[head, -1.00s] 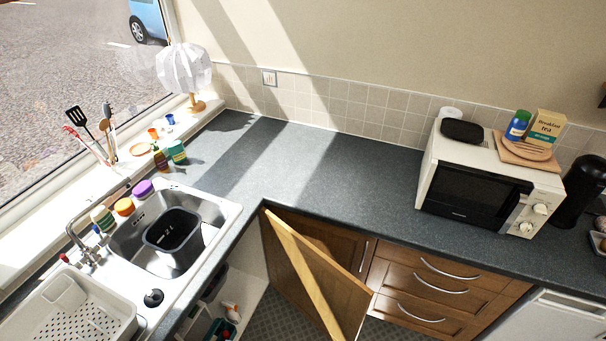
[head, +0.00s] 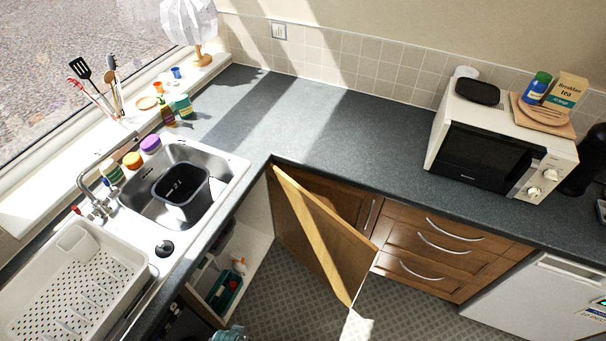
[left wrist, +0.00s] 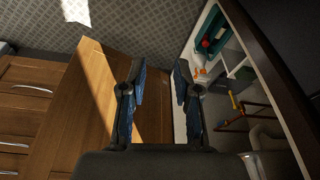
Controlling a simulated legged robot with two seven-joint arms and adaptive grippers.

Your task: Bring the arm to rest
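My left gripper (left wrist: 158,90) shows in the left wrist view with its two blue-edged fingers apart and nothing between them. It is near the open wooden cupboard door (left wrist: 95,100) and the cupboard's inside (left wrist: 225,85). In the head view the same cupboard door (head: 322,235) stands swung open below the counter corner. A small part of an arm or gripper may show at the bottom edge of the head view, too little to tell. My right gripper is in neither view.
The counter (head: 340,130) holds a microwave (head: 490,145) at right. A sink (head: 160,190) with a dark tub (head: 182,190) and a drying rack (head: 70,285) are at left. A green caddy (head: 228,292) stands in the cupboard. The tiled floor (head: 385,310) is clear before the drawers.

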